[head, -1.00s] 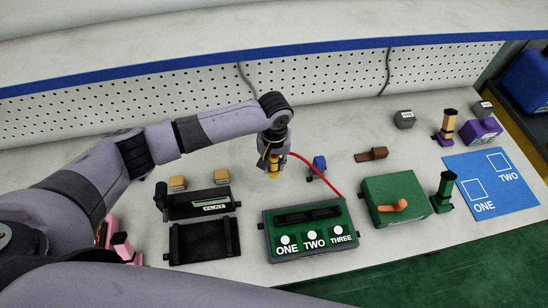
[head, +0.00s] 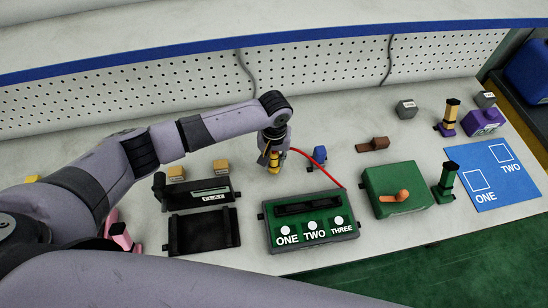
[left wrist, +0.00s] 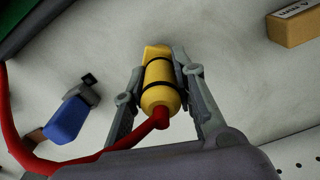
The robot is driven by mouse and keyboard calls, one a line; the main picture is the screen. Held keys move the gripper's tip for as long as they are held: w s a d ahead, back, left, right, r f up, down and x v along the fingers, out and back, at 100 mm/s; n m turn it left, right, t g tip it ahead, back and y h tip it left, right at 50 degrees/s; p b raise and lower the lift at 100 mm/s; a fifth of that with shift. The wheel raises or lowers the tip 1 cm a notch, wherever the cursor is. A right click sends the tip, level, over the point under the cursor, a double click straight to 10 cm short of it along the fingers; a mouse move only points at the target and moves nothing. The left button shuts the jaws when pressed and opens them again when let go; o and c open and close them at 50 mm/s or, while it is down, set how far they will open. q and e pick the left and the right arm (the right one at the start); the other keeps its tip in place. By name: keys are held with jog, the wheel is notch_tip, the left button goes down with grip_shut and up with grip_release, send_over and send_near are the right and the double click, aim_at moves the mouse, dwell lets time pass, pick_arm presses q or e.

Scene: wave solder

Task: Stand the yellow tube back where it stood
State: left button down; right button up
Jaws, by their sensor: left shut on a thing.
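My left gripper (head: 272,160) is shut on the yellow tube (left wrist: 160,86), with a finger on each side of it. The tube has dark bands, and a red hose (left wrist: 150,128) joins its end nearest the wrist camera. In the head view the tube (head: 273,168) shows below my gripper, over the bench behind the green ONE TWO THREE fixture. I cannot tell whether its tip touches the bench. My right gripper is not in view.
The green ONE TWO THREE fixture (head: 350,231) stands in front. Tan blocks (head: 176,173) and a black FLAT fixture (head: 165,205) are left. A green box (head: 380,207) with an orange handle, a brown piece (head: 372,144) and a blue mat (head: 517,188) are right.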

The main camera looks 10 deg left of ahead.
pick_arm(q)
jog(key=shift+f, duration=0.5)
jog(key=c, duration=1.2)
grip_release()
notch_tip(320, 180, up, 12)
jog(key=shift+r, duration=0.1)
